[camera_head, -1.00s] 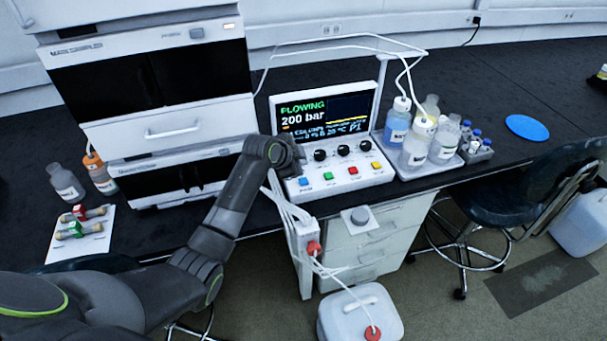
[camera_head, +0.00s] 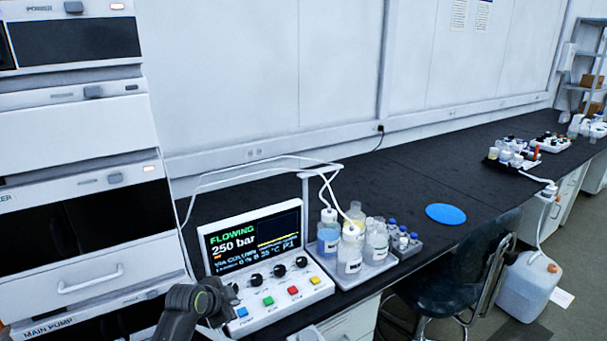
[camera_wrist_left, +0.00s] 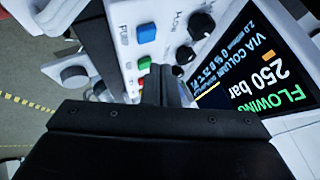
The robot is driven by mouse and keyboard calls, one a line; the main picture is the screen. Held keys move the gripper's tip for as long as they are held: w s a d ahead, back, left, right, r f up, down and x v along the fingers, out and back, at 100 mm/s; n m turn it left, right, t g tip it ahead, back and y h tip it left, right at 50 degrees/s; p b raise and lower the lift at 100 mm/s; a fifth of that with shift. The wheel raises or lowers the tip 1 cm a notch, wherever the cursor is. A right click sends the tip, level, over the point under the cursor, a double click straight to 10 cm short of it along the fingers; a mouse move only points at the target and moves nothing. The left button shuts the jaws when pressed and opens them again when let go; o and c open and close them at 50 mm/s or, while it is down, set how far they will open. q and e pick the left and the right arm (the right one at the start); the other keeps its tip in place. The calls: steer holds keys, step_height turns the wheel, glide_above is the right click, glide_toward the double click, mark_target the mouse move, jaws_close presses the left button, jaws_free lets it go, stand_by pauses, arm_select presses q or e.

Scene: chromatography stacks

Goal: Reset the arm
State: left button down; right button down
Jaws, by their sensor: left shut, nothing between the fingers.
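My left gripper (camera_head: 222,298) is at the left edge of the white control box (camera_head: 262,322), by the leftmost black knob. In the left wrist view its fingertips (camera_wrist_left: 161,80) are together and empty, in front of the panel. I cannot tell if they touch it. The box's screen (camera_head: 252,238) reads "FLOWING" and "250 bar". The panel has a row of black knobs, with blue (camera_head: 242,312), green (camera_head: 268,301), red (camera_head: 293,290) and yellow (camera_head: 314,280) buttons below. My right gripper is not in view.
The instrument stack (camera_head: 75,190) stands close on the left. A tray of bottles (camera_head: 378,272) stands right of the box, with tubing above it. A blue disc (camera_head: 445,213) lies on the black bench (camera_head: 400,170). A dark chair (camera_head: 455,275) stands in front.

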arm_select(q)
steer(key=s+f, duration=0.1)
steer(key=s, duration=0.1)
steer(key=s+a+f+n, duration=0.1)
steer(key=s+f, duration=0.1)
steer(key=s, duration=0.1)
steer(key=s+a+f+n+g, duration=0.1)
steer(key=s, duration=0.2)
steer(key=shift+a+f+y, duration=0.1)
steer(key=shift+f+y, duration=0.05)
steer(key=shift+y, duration=0.15)
steer(key=s+a+n+g+y, duration=0.15)
steer(key=s+n, duration=0.25)
steer(key=s, duration=0.8)
steer(key=s+a+n+g+y, duration=0.1)
steer(key=s+a+n, duration=0.2)
steer(key=s, duration=0.8)
steer(key=s+a+n+g+y, duration=0.15)
steer(key=s+n, duration=0.25)
steer(key=s, duration=0.8)
step_height(320, 180, down, 24)
steer(key=a+g, duration=0.1)
steer(key=a, duration=0.1)
steer(key=s+d+f+g, duration=0.1)
steer(key=s+f, duration=1.4)
steer(key=shift+f+h, duration=0.35)
steer(key=shift+h, duration=0.05)
steer(key=shift+s, duration=0.1)
